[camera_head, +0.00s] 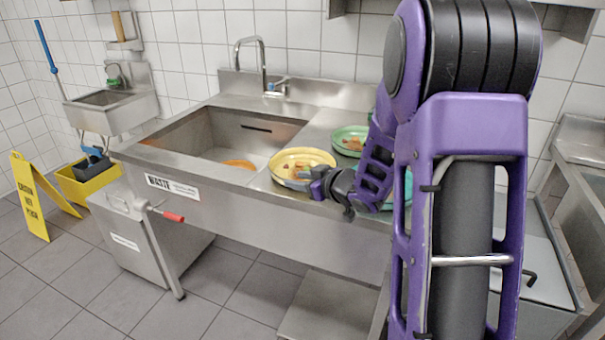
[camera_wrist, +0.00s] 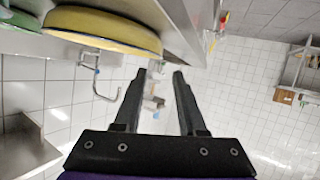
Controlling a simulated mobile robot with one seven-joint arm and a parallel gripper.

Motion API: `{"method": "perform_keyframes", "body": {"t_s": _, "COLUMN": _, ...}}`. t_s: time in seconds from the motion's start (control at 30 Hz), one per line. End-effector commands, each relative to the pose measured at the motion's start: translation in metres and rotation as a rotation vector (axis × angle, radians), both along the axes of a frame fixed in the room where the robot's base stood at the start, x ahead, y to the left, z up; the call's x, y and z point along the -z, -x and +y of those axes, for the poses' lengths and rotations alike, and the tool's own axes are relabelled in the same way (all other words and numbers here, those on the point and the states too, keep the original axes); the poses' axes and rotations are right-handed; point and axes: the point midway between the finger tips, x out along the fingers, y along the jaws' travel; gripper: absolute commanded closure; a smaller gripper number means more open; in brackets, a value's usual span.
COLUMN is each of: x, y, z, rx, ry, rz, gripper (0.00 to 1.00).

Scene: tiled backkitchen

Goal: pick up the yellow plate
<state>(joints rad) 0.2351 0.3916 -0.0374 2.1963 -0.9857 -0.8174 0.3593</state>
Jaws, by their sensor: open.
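The yellow plate (camera_head: 290,157) lies on the steel counter to the right of the sink, with brownish food scraps on it. In the wrist view the yellow plate (camera_wrist: 100,27) shows edge-on at the upper left, outside the space between my fingers. My gripper (camera_head: 299,180) is at the plate's front right edge in the head view, partly overlapping it. In the wrist view my gripper (camera_wrist: 160,73) has its two fingers apart with nothing held between them. I cannot tell whether a finger touches the plate.
A green plate (camera_head: 347,133) with scraps sits behind and to the right. A teal item (camera_head: 408,188) is mostly hidden by my arm. The sink basin (camera_head: 214,131), with an orange item (camera_head: 240,164) inside, lies to the left, below a tall faucet (camera_head: 263,62).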

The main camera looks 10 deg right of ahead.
Motion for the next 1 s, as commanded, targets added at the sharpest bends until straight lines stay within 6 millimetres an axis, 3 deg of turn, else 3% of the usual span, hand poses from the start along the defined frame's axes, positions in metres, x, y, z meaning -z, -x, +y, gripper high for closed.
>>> {"method": "perform_keyframes", "body": {"t_s": 0.2, "x": 0.015, "y": -0.032, "z": 0.015, "rx": -0.002, "ry": 0.002, "rz": 0.0, "gripper": 0.6}}
{"method": "perform_keyframes", "body": {"t_s": 0.47, "x": 0.023, "y": -0.048, "z": 0.023, "rx": -0.001, "ry": 0.002, "rz": 0.0, "gripper": 0.6}}
{"method": "perform_keyframes", "body": {"t_s": 0.7, "x": 0.035, "y": -0.077, "z": 0.037, "rx": -0.001, "ry": 0.002, "rz": 0.0, "gripper": 0.6}}
{"method": "perform_keyframes", "body": {"t_s": 1.0, "x": 0.037, "y": -0.083, "z": 0.039, "rx": 0.001, "ry": 0.003, "rz": 0.0, "gripper": 0.6}}
